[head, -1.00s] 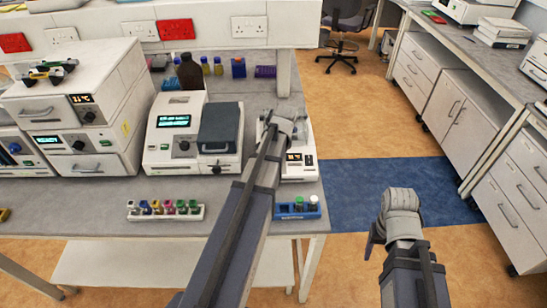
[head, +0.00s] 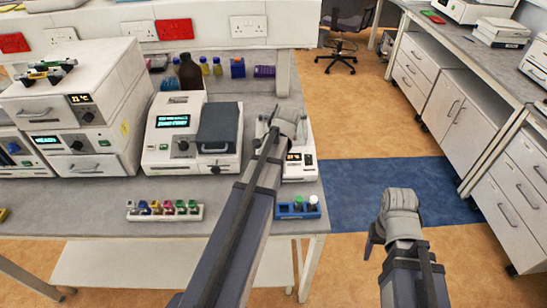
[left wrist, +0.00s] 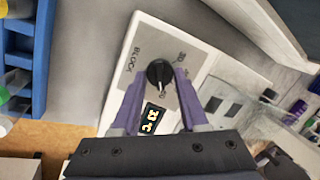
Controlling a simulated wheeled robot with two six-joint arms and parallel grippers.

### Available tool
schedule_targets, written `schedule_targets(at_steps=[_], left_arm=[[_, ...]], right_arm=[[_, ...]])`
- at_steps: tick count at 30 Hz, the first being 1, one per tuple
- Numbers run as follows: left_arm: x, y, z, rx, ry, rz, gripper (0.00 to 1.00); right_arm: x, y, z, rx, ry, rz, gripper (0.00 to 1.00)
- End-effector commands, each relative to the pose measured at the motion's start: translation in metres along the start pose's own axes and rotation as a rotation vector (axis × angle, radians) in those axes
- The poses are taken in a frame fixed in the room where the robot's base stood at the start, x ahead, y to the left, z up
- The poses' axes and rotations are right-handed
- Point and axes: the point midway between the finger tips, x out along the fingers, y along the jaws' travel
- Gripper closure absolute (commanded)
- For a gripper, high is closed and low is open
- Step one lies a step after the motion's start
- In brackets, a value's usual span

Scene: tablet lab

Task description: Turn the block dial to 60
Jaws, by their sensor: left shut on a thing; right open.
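The block dial (left wrist: 159,73) is a round black knob with a pale pointer mark. It sits on a grey panel lettered BLOCK, beside a small lit display (left wrist: 152,119) whose digits are hard to read. My left gripper (left wrist: 160,80) has its two purple fingers on either side of the dial, shut on it. In the head view, the dial's white device (head: 298,166) is partly covered by my left arm, and the dial is hidden there. My right gripper (head: 373,240) hangs over the floor at the right, open and empty.
A white machine with a green screen (head: 172,146) stands left of the device. A rack of coloured vials (head: 165,213) and a blue tube rack (head: 297,211) lie along the bench front. Stacked white units (head: 75,110) fill the left. The floor on the right is clear.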

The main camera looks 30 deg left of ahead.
Motion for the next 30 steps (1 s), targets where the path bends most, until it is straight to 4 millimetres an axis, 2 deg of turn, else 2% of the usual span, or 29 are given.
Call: schedule_targets(at_steps=[2, 3, 10, 22, 30], left_arm=[[0.0, 0.001, 0.0, 0.001, 0.0, 0.002, 1.0], [0.0, 0.001, 0.0, 0.001, 0.0, 0.002, 0.53], [0.0, 0.0, 0.0, 0.0, 0.0, 0.001, 0.27], [-0.005, 0.0, 0.0, 0.0, 0.0, 0.0, 0.27], [-0.032, -0.001, 0.001, 0.001, 0.0, 0.001, 0.27]], right_arm=[[0.0, 0.0, 0.0, 0.0, 0.0, 0.0, 0.37], [0.0, 0.0, 0.0, 0.0, 0.0, 0.0, 0.37], [0.0, 0.0, 0.0, 0.0, 0.0, 0.0, 0.37], [-0.005, 0.0, 0.0, 0.0, 0.0, 0.0, 0.37], [-0.03, 0.003, 0.002, -0.001, 0.0, 0.0, 0.37]])
